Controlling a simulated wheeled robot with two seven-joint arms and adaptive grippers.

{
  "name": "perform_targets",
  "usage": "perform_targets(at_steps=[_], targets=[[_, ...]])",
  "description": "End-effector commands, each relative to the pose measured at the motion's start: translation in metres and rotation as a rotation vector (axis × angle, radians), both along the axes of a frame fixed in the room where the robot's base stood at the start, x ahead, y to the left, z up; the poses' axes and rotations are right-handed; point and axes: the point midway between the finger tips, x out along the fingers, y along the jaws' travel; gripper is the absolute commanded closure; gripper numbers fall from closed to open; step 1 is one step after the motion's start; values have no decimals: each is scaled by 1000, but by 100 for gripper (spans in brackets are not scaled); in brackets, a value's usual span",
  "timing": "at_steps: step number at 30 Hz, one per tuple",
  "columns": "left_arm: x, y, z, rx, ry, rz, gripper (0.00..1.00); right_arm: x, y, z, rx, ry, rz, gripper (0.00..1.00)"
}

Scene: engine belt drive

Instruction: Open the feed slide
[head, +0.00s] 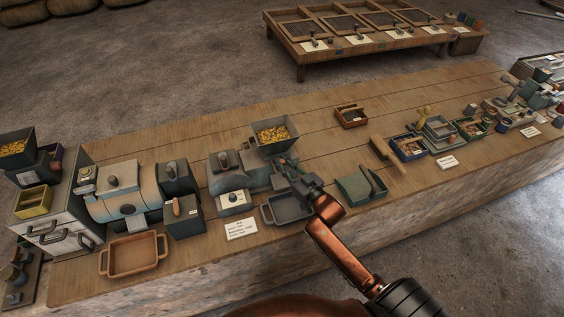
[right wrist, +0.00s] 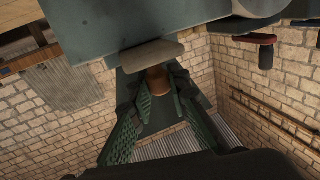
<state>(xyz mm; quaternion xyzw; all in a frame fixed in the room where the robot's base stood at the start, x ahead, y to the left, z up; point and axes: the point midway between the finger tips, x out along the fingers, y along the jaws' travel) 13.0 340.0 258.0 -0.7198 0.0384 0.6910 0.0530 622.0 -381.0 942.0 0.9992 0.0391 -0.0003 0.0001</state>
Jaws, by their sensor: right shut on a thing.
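The mill with a hopper of yellow grain (head: 273,134) stands on the bench at the middle of the head view. My right gripper (head: 288,168) reaches to the mill's right side, just below the hopper. In the right wrist view, my right gripper (right wrist: 158,95) is shut on a brown rounded knob (right wrist: 157,80). A pale grey-beige plate (right wrist: 152,56) lies just beyond the knob, against the dark blue-green housing (right wrist: 105,40); it looks like the feed slide. In the head view the knob and plate are hidden by the gripper. My left gripper is out of view.
A grey tray (head: 267,212) stands in front of the mill, with a label card (head: 240,229) beside it. A green open box (head: 351,195) is right of my gripper. A wooden tray (head: 105,268) lies at front left. Bare bench lies behind the hopper.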

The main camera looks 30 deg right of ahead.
Motion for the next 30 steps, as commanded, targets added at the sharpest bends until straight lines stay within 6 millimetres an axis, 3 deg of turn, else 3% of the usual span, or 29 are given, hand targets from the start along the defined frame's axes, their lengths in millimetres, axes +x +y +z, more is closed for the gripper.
perform_targets(at_steps=[4,19,30], targets=[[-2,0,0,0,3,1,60,0,1,0,0,0,1,100],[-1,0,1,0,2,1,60,-1,1,0,1,0,2,100],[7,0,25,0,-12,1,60,-27,8,2,2,-1,1,100]])
